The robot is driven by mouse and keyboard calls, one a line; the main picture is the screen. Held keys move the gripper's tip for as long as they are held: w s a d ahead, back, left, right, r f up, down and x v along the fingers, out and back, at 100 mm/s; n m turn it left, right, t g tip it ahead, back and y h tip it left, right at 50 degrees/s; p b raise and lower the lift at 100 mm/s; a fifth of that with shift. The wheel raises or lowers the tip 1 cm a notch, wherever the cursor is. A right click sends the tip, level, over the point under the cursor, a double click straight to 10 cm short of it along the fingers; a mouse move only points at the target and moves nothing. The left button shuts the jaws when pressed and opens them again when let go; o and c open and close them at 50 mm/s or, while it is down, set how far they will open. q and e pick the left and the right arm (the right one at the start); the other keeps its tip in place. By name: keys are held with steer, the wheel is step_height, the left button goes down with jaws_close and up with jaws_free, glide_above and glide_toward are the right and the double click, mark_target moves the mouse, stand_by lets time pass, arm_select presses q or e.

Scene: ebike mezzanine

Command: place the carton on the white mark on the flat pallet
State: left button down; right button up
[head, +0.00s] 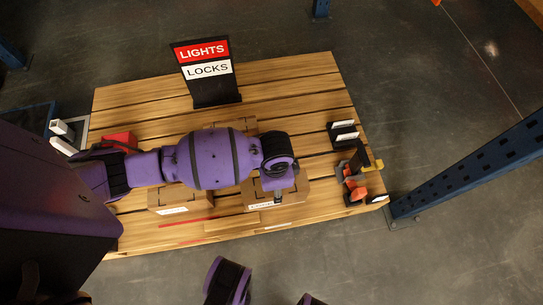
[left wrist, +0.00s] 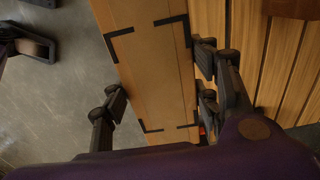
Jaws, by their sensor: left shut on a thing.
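My left arm reaches across the slatted wooden pallet (head: 300,75) in the head view. Its gripper (head: 277,190) points down over a brown carton (head: 296,190) near the pallet's front edge. In the left wrist view the fingers of my left gripper (left wrist: 160,90) are shut on opposite sides of a carton (left wrist: 155,75) with black corner marks on its top. A dark jointed part at the top left of that view looks like my right gripper (left wrist: 30,45); its jaws are unclear. I cannot make out the white mark with certainty.
Another carton (head: 180,198) sits left of the gripper, and one more (head: 236,124) is partly behind my arm. A LIGHTS/LOCKS sign (head: 207,72) stands at the back. Small black holders (head: 343,133) and orange-black items (head: 356,180) are at the right. A blue post (head: 470,165) stands beyond.

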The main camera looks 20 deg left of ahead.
arm_select(q)
steer(key=w+a+f+b, duration=0.3)
steer(key=w+f+b, duration=0.2)
steer(key=f, duration=0.4)
steer(key=shift+a, duration=0.15)
arm_select(e)
step_height(320, 180, down, 6)
steer(key=s, duration=0.2)
steer(key=shift+a+f+g, duration=0.15)
steer(key=shift+f+g, duration=0.05)
steer(key=shift+g, duration=0.2)
arm_select(q)
steer(key=shift+f, duration=0.25)
arm_select(e)
steer(key=shift+s, duration=0.1)
arm_select(q)
steer(key=c, duration=0.6)
jaws_free()
steer(key=shift+f, duration=0.1)
steer(key=shift+c, duration=0.2)
step_height(320, 180, up, 12)
steer(key=p, duration=0.5)
steer(key=shift+r, duration=0.2)
arm_select(e)
step_height(320, 180, up, 6)
steer(key=w, duration=0.1)
steer(key=shift+w+t, duration=0.25)
steer(key=shift+t, duration=0.05)
